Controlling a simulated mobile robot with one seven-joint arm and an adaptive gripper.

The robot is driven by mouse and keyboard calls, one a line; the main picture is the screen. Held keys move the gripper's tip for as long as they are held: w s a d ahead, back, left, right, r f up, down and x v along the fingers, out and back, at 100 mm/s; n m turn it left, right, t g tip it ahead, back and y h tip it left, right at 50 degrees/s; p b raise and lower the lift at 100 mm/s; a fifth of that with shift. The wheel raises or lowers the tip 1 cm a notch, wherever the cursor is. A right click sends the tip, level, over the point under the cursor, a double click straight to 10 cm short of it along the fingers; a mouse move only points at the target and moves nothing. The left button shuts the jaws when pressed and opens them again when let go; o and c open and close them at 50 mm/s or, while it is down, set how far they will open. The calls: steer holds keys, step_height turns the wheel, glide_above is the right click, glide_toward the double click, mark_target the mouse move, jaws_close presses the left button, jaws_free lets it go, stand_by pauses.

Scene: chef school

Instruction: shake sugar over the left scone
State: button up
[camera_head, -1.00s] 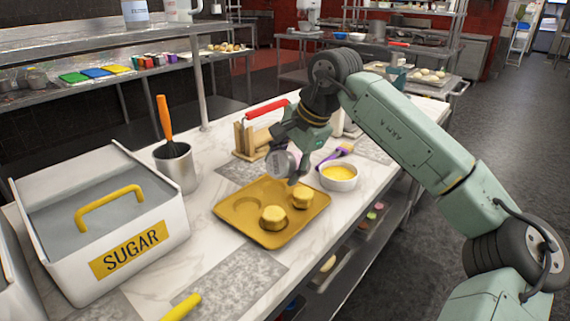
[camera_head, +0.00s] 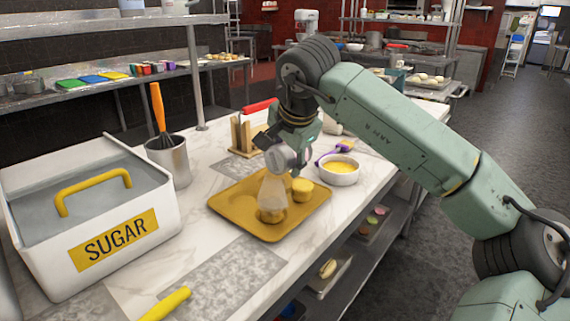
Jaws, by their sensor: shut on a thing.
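The tan tray (camera_head: 228,205) on the marble counter holds two golden scones. The left scone (camera_head: 272,217) is nearer the camera. The right scone (camera_head: 302,189) is behind it to the right. My gripper (camera_head: 290,155) is above the tray's back edge, shut on a small grey metallic shaker (camera_head: 283,160). The shaker looks tilted, and the fingers' hold on it is hard to make out. A pale, see-through cone of sugar (camera_head: 271,193) spreads from it down onto the left scone and partly veils it.
A white bin labelled SUGAR (camera_head: 150,255) stands at left, beside a metal cup (camera_head: 170,163) with an orange-handled whisk. A white bowl of yellow liquid (camera_head: 338,170) and a purple brush (camera_head: 344,147) are right of the tray. A wooden stand (camera_head: 243,138) is behind.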

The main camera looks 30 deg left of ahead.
steer(key=shift+f+t+b, duration=0.3)
steer(key=shift+t+b, duration=0.3)
steer(key=shift+b, duration=0.55)
